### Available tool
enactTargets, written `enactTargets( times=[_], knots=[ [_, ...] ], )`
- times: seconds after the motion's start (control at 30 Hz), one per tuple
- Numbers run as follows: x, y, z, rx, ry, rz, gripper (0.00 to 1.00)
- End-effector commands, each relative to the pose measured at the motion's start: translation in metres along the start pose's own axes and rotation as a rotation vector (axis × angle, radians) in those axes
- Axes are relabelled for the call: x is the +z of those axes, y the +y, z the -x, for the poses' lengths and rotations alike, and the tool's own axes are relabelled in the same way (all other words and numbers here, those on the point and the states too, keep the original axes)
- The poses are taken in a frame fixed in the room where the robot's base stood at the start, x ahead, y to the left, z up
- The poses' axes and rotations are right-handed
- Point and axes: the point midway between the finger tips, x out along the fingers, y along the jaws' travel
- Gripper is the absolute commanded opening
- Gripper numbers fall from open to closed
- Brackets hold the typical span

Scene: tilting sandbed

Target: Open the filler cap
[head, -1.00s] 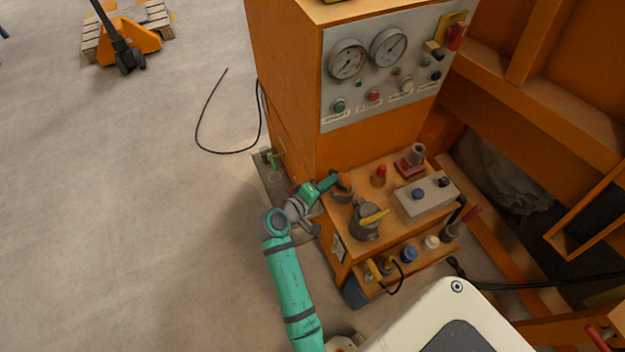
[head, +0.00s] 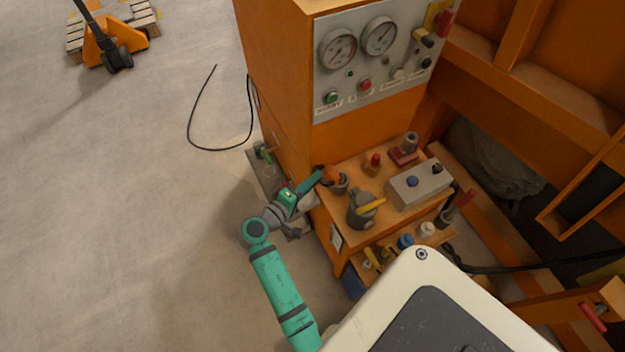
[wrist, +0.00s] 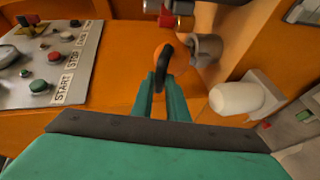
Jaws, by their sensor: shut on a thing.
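The orange filler cap (head: 330,173) is at the front left corner of the orange bench, at the tip of my gripper (head: 318,178). In the wrist view, the cap (wrist: 163,57) has a dark curved grip on it. My gripper (wrist: 162,80) is shut on this grip, with both green fingers close together. A grey round neck (head: 341,185) stands right beside the cap. It also shows in the wrist view (wrist: 205,48), to the right of the cap. The cap looks off to one side of the neck. I cannot tell whether they still touch.
A grey valve with a yellow lever (head: 368,207) stands close in front of the neck. The gauge panel (head: 365,90) rises at the back.

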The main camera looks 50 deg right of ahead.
Motion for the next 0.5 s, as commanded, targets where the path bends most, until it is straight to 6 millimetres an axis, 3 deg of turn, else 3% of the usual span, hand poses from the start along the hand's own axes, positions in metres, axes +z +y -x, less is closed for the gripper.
enactTargets(
  times=[0.03, 0.27, 0.3, 0.37, 0.5],
  knots=[
    [0.0077, -0.0104, -0.0039, -0.018, -0.014, 0.009, 0.0],
    [0.0087, -0.0105, -0.0043, -0.018, -0.016, 0.01, 0.0],
    [0.0089, -0.0106, -0.0044, -0.018, -0.016, 0.01, 0.18],
    [0.0088, -0.0102, -0.0043, -0.017, -0.016, 0.01, 0.33],
    [0.0058, -0.0084, -0.0027, -0.014, -0.011, 0.008, 0.33]
  ],
)
